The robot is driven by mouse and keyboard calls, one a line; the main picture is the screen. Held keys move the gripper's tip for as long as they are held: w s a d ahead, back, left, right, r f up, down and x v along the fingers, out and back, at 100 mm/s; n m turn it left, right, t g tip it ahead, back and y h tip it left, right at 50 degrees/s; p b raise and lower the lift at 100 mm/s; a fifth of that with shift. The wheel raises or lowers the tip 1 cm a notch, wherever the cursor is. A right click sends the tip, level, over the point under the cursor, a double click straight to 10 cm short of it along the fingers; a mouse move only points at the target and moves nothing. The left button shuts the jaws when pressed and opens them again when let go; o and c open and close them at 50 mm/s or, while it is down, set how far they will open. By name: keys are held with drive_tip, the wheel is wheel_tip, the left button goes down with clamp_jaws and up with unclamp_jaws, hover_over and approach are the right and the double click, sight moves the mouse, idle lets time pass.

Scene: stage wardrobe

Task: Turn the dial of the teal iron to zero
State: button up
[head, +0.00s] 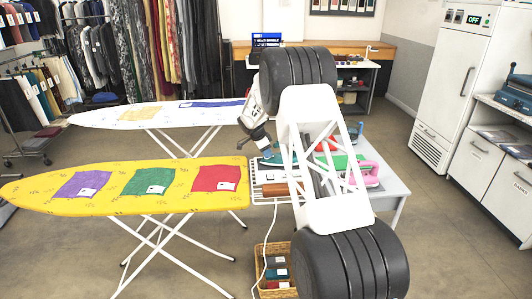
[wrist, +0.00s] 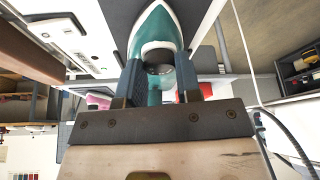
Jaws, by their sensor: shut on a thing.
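The teal iron (wrist: 158,28), with a pale rim, is at the top centre of the wrist view, its pointed end toward the top edge. My gripper (wrist: 160,72) has its two dark blue fingers on either side of a dark round dial (wrist: 160,69) on the iron and is shut on it. The dial's marks are too small to read. In the head view my gripper (head: 264,146) reaches down beside the small table, and a bit of teal (head: 270,159) shows below it. My white arm hides much of that area.
A pink iron (head: 366,173) stands on the grey table (head: 390,184), right of my arm. A yellow ironing board (head: 120,188) with coloured cloths is at the left, a white one (head: 150,115) behind it. A wicker basket (head: 262,262) is below. Open floor lies right of the table.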

drive_tip(key=shift+n, duration=0.5)
drive_tip(key=n+t, duration=0.1)
drive_tip(key=n, duration=0.2)
drive_tip(key=shift+s+d+n+t+y, duration=0.1)
drive_tip(key=shift+d+n+t+y, duration=0.05)
drive_tip(key=shift+n+t+y, duration=0.2)
drive_tip(key=shift+s+n+t+y, duration=0.1)
drive_tip(key=shift+n+t+y, duration=0.25)
drive_tip(key=shift+n, duration=0.8)
drive_tip(key=shift+n+t+y, duration=0.3)
drive_tip(key=shift+n, duration=0.8)
drive_tip(key=o, duration=0.9)
drive_tip(key=shift+o, duration=0.2)
drive_tip(key=shift+r, duration=0.15)
drive_tip(key=v, duration=0.7)
drive_tip(key=shift+r, duration=0.2)
drive_tip(key=shift+s, duration=0.1)
